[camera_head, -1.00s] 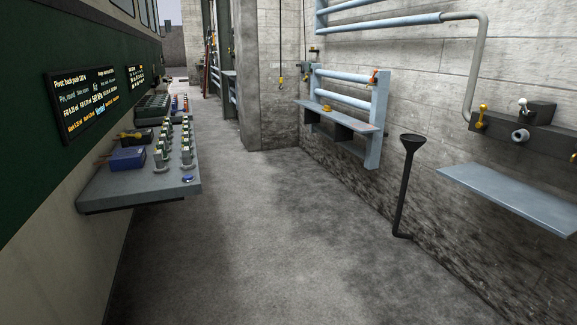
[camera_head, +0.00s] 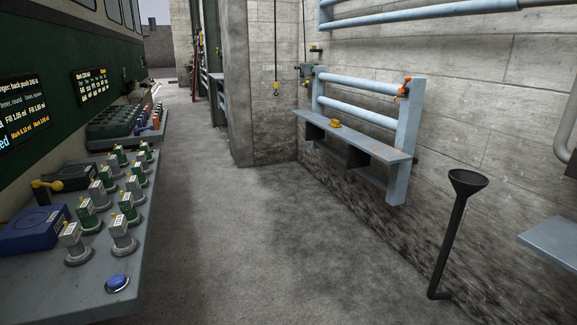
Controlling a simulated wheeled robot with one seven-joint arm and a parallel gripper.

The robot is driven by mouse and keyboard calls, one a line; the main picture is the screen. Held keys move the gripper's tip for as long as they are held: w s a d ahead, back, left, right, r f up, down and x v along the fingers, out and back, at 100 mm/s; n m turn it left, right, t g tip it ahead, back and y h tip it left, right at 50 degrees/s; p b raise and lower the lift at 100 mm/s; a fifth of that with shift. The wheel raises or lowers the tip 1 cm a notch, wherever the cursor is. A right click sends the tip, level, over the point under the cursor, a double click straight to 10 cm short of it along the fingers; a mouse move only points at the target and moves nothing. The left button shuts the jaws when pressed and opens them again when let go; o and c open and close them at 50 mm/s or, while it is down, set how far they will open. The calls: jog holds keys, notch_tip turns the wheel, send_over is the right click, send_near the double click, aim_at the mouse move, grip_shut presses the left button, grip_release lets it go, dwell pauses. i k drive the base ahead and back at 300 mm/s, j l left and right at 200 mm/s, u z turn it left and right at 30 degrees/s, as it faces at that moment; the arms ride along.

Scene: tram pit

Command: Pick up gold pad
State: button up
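A small gold pad-like piece (camera_head: 335,124) lies on the narrow blue-grey shelf (camera_head: 378,148) of the pipe rack on the right wall. It is small in view, and I cannot tell its exact shape. It sits toward the left half of the shelf, apart from the upright posts. My gripper is not in view.
A black funnel stand (camera_head: 455,225) rises from the floor at right, in front of the shelf. Another blue-grey shelf (camera_head: 553,240) juts from the right edge. A grey bench (camera_head: 120,262) with several small bottle-like pieces stands at left. The floor (camera_head: 240,240) between is clear.

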aim_at(334, 124)
jog(key=i, duration=2.75)
jog(key=i+j, duration=0.1)
jog(key=i, duration=2.65)
jog(key=l+z, duration=0.05)
jog(key=l, duration=0.05)
